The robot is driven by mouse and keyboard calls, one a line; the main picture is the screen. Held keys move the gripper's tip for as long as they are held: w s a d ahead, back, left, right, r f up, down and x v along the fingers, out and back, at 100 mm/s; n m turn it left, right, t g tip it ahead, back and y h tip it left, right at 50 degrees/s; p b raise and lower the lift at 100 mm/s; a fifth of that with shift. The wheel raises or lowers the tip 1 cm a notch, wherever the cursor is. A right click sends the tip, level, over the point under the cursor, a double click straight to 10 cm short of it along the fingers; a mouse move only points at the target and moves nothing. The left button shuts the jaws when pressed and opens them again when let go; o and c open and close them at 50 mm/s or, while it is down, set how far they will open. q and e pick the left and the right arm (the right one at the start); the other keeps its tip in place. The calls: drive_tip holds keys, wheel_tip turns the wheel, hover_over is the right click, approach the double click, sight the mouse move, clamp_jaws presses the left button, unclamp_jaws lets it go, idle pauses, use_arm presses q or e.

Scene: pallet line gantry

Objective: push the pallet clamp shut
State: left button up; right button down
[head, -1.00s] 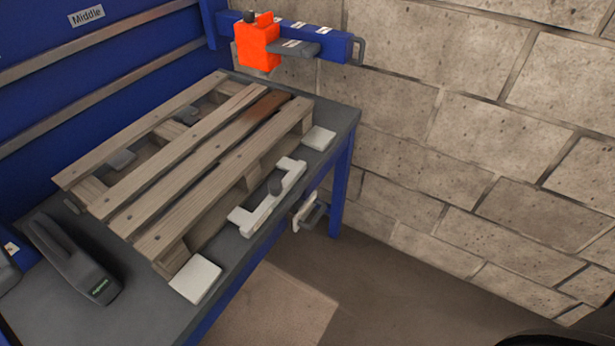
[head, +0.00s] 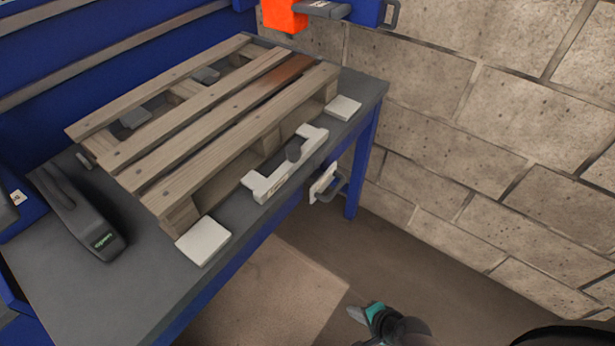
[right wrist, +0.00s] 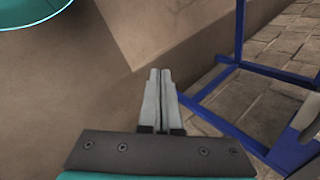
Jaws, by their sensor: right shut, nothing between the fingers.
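The wooden pallet (head: 213,143) lies on the dark-topped blue table. A white bracket with a dark knob, which looks like the pallet clamp (head: 270,184), stands along the pallet's front side near the table edge. There is a narrow gap between its bar and the pallet, so it seems to stand off the wood. My right gripper (head: 356,313) is low in front of the table, well below and right of the clamp, touching nothing. In the right wrist view its fingers (right wrist: 158,74) are together and empty, above the floor. My left gripper is not in view.
White pads (head: 203,240) and (head: 342,108) sit at the table's front edge. A dark handheld tool (head: 77,211) lies at left. A white plate with a dark handle (head: 326,184) hangs below the edge. An orange block (head: 284,14) is above the far end. A block wall (head: 490,150) bounds the right.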

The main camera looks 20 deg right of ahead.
drive_tip(key=w+r+m+t+y+b, duration=0.1)
drive_tip(key=w+r+m+t+b, duration=0.15)
drive_tip(key=w+r+m, duration=0.45)
use_arm(q)
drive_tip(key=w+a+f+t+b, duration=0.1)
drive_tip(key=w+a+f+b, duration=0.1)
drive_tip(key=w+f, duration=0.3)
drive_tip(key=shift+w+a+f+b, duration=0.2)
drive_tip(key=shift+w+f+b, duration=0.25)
drive_tip(key=shift+b, duration=0.3)
use_arm(e)
drive_tip(key=w+r+m+t+y, duration=0.2)
drive_tip(key=w+r+m+t, duration=0.1)
drive_tip(key=r, duration=0.7)
drive_tip(key=w+d+r+m+t+y, duration=0.1)
drive_tip(key=w+r+m+t+y, duration=0.1)
drive_tip(key=r, duration=0.9)
drive_tip(key=w+m+t, duration=0.1)
drive_tip(key=m+t, duration=0.1)
drive_tip(key=m, duration=0.1)
drive_tip(key=shift+w+d+r+y, duration=0.15)
drive_tip(key=shift+w+d+y, duration=0.05)
drive_tip(key=shift+d+y, duration=0.1)
drive_tip(key=shift+w, duration=0.1)
